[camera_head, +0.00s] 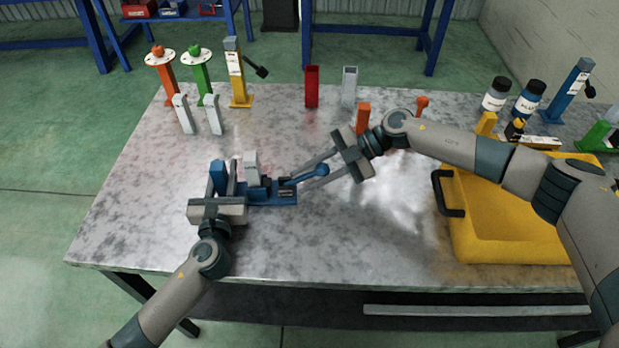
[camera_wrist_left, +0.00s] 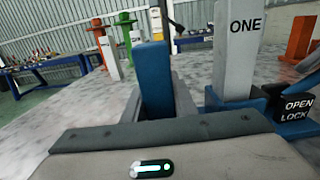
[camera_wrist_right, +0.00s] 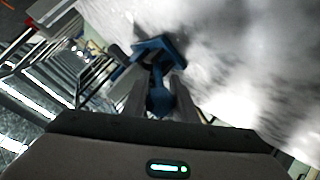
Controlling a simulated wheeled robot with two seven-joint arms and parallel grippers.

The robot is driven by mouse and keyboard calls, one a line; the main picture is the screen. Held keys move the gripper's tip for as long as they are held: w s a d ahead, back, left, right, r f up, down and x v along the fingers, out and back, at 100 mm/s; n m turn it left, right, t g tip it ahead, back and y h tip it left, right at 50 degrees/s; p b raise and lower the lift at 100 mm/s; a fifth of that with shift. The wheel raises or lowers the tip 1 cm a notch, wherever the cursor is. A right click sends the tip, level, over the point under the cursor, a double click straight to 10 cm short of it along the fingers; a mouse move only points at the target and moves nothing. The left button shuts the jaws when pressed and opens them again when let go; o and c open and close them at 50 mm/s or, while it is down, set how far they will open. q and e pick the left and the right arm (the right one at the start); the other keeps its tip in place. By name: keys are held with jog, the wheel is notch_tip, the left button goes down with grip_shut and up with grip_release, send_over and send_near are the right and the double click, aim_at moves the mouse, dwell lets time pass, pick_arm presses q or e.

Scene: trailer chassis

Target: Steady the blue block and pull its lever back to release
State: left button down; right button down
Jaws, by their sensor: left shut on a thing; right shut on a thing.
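The blue block (camera_head: 272,193) lies on the metal table, left of centre, with a grey upright post (camera_head: 251,168) on it. In the left wrist view the post (camera_wrist_left: 237,55) reads ONE, and a dark part beside it (camera_wrist_left: 296,106) reads OPEN LOCK. My left gripper (camera_head: 218,180) is shut on the blue upright (camera_wrist_left: 153,75) at the block's left end. The blue lever (camera_head: 308,174) extends from the block's right side. My right gripper (camera_head: 303,178) is shut on the lever, which shows between its fingers in the right wrist view (camera_wrist_right: 159,95).
A yellow tray (camera_head: 480,240) with a black handle stands at the right. Red (camera_head: 312,87) and grey (camera_head: 349,87) posts, an orange post (camera_head: 362,118) and several coloured stands line the back. The table's front middle is clear.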

jog(key=a+r+h, duration=0.1)
jog(key=h, duration=0.1)
jog(key=shift+s+r+h, duration=0.1)
jog(key=shift+r+h, duration=0.1)
jog(key=shift+h, duration=0.1)
jog(key=h, duration=0.1)
jog(key=a+r+t+h, duration=0.1)
jog(key=shift+s+a+h, duration=0.1)
jog(key=shift+a+h, duration=0.1)
jog(key=shift+h, duration=0.1)
jog(key=a+h, duration=0.1)
jog(key=h, duration=0.2)
jog(key=shift+s+a+r+m, duration=0.15)
jog(key=shift+a+r+m, duration=0.05)
jog(key=shift+a+m, duration=0.2)
jog(key=shift+s+a+t+h, duration=0.1)
jog(key=shift+a+t+h, duration=0.2)
jog(key=shift+h, duration=0.5)
jog(key=shift+a+t+h, duration=0.1)
jog(key=shift+a+h, duration=0.3)
jog(key=shift+h, duration=0.4)
jog(key=c, duration=1.4)
grip_release()
jog(key=shift+c, duration=0.2)
jog(key=shift+r, duration=0.15)
